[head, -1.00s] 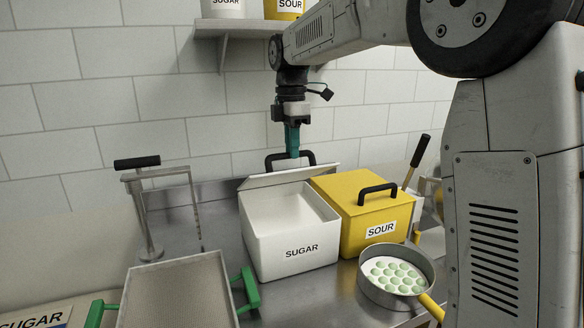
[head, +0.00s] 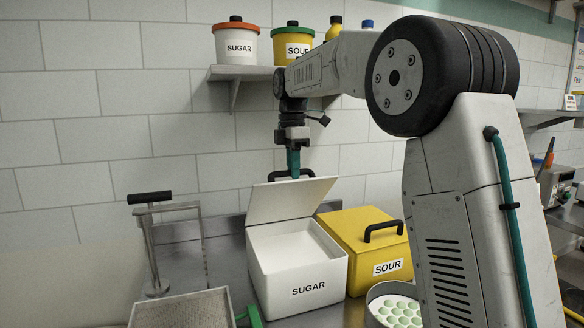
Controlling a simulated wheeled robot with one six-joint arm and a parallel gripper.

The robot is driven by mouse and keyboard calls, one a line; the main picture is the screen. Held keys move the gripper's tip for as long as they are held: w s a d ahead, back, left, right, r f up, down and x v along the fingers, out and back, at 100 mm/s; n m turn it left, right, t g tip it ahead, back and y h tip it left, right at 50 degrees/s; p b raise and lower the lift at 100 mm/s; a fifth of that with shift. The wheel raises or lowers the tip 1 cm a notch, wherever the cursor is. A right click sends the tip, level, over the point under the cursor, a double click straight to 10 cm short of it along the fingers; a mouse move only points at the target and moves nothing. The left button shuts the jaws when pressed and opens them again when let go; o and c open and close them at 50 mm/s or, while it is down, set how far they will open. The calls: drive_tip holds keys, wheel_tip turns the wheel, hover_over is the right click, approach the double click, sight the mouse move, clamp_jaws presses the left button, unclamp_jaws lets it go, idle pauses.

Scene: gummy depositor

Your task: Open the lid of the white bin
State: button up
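The white bin (head: 297,287), labelled SUGAR, stands on the metal counter. Its lid (head: 289,200) is hinged at the back and tilted well up, and the pale inside of the bin shows. The lid's black handle (head: 272,178) shows at the top edge, partly hidden. My gripper (head: 293,172) is at this handle, its teal fingers pointing down in front of or around it. The fingers overlap the handle, so I cannot tell whether they are closed on it.
A yellow SOUR bin (head: 369,254) with a shut lid stands close on the right. A pan of green gummies (head: 397,308) is in front of it. A metal stand (head: 152,240) and a tray (head: 180,310) are at left. A shelf (head: 240,73) with jars hangs above.

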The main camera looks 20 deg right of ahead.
drive_tip(key=o, duration=0.4)
drive_tip(key=shift+w+f, duration=0.3)
drive_tip(key=shift+f, duration=0.15)
drive_tip(key=shift+c, duration=0.2)
drive_tip(key=shift+s+r, duration=0.1)
drive_tip(key=shift+r, duration=0.15)
wheel_tip(320, 180, up, 8)
drive_tip(key=shift+w, duration=0.25)
drive_tip(key=shift+f, duration=0.1)
